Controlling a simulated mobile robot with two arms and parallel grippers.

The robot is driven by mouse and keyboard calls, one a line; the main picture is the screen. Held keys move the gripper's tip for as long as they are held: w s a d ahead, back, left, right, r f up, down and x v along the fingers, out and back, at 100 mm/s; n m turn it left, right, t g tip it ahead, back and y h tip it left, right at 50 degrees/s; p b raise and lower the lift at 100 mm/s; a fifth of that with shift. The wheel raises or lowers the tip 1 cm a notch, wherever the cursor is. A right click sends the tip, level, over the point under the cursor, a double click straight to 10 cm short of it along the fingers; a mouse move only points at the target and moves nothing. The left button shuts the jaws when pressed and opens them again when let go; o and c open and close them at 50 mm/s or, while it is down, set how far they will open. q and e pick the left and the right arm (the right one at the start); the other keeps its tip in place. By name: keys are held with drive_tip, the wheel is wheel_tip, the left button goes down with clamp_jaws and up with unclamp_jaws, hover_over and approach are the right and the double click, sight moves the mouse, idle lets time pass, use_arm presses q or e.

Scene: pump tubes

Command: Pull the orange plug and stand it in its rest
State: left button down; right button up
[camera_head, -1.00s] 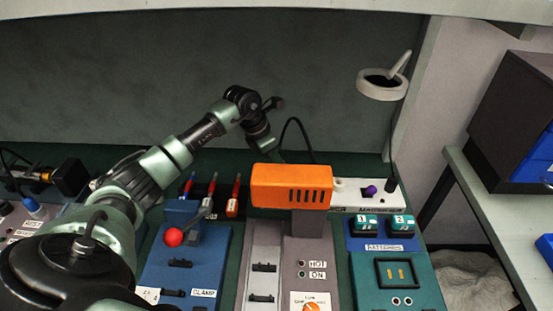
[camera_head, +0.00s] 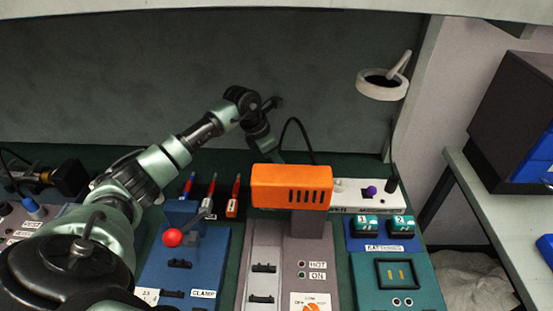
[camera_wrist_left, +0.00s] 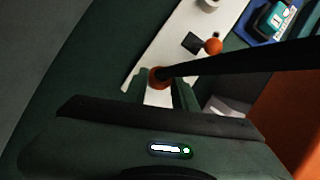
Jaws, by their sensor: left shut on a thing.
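The orange plug (camera_wrist_left: 158,77) sits between the two fingers of my left gripper (camera_wrist_left: 160,92) in the left wrist view, with a thick black cable running from it to the right. The gripper is shut on it. Behind it lies the white power strip (camera_wrist_left: 182,40); it also shows in the head view (camera_head: 355,197). I cannot tell whether the plug is seated in the strip or clear of it. In the head view the fingers and plug are hidden behind the orange box. I cannot make out the rest with certainty. My right gripper is not in view.
The orange box (camera_head: 290,187) stands in front of my left wrist. An orange ball (camera_wrist_left: 213,46) and a dark square are on the strip. A blue clamp unit with a red ball knob (camera_head: 172,238) and a battery unit (camera_head: 380,245) stand nearby. A lamp (camera_head: 382,84) overhangs the right.

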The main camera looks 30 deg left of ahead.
use_arm(q)
drive_tip(key=shift+f+b, duration=1.5)
drive_tip(key=shift+f, duration=0.3)
drive_tip(key=c, duration=1)
unclamp_jaws()
drive_tip(key=shift+c, duration=0.2)
drive_tip(key=shift+r, duration=0.1)
drive_tip(key=b+v, duration=0.1)
drive_tip(key=v, duration=0.6)
drive_tip(key=shift+s+r+b, duration=0.15)
drive_tip(key=shift+r+b, duration=0.15)
drive_tip(key=shift+r, duration=0.05)
drive_tip(key=shift+a, duration=0.1)
